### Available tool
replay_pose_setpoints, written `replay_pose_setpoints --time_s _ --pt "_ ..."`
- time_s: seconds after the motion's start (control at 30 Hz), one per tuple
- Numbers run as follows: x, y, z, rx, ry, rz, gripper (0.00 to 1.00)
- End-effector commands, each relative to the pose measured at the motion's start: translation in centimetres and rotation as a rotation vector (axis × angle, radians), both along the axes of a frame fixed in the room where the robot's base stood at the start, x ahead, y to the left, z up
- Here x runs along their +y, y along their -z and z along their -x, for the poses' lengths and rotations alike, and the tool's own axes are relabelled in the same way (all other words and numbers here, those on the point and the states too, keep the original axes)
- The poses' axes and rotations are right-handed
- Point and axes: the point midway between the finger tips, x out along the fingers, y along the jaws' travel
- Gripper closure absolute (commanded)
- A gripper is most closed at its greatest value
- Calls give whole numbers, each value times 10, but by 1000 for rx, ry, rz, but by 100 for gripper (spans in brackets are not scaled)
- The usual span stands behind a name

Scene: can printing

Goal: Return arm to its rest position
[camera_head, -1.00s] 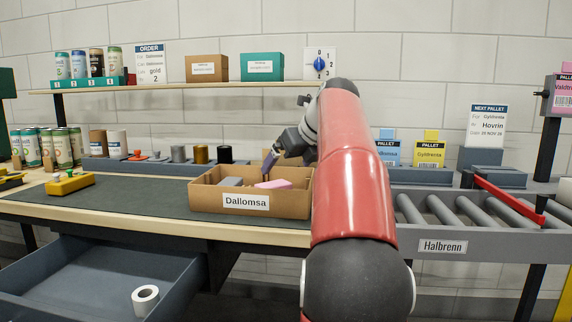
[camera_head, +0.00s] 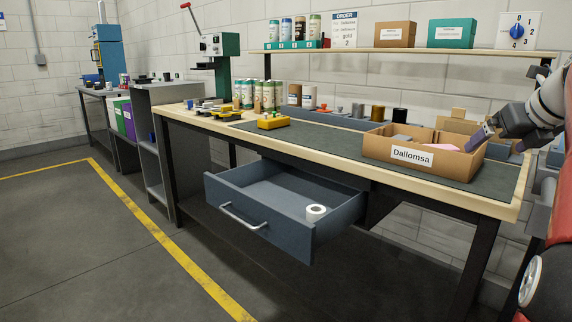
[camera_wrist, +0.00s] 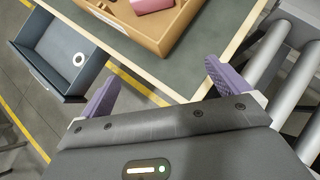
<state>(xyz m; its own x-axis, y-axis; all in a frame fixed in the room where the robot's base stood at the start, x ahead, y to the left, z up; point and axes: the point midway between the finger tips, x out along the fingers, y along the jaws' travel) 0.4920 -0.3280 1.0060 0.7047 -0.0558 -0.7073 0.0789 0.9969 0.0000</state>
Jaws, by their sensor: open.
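My arm is at the right edge of the head view. My gripper (camera_head: 500,142) is open, with its purple fingers near the right end of the open cardboard box (camera_head: 411,156) labelled Dallomsa. In the wrist view, the two purple fingers of my gripper (camera_wrist: 162,76) are spread with nothing between them. They point toward the bench's edge, below the box (camera_wrist: 140,32). A pink item (camera_head: 441,148) and a grey item lie in the box; the pink item also shows in the wrist view (camera_wrist: 150,4).
A pulled-out drawer (camera_head: 236,222) with a white roll (camera_head: 316,212) juts out below the bench (camera_head: 345,150). Metal rollers (camera_wrist: 265,60) lie right of the bench in the wrist view. A shelf (camera_head: 400,50) runs above. The floor (camera_head: 75,250) at left is clear.

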Motion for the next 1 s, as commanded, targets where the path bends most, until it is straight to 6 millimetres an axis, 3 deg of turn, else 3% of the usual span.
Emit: replay_pose_setpoints --time_s 0.07,0.37,0.67,0.83,1.0 --pt "3 0 -1 2 -9 6 0" --pt "52 14 -4 60 -221 189 0" --pt "130 42 8 139 -595 492 0" --pt "196 77 37 194 -977 783 0" --pt "262 133 91 223 -1494 1155 0"
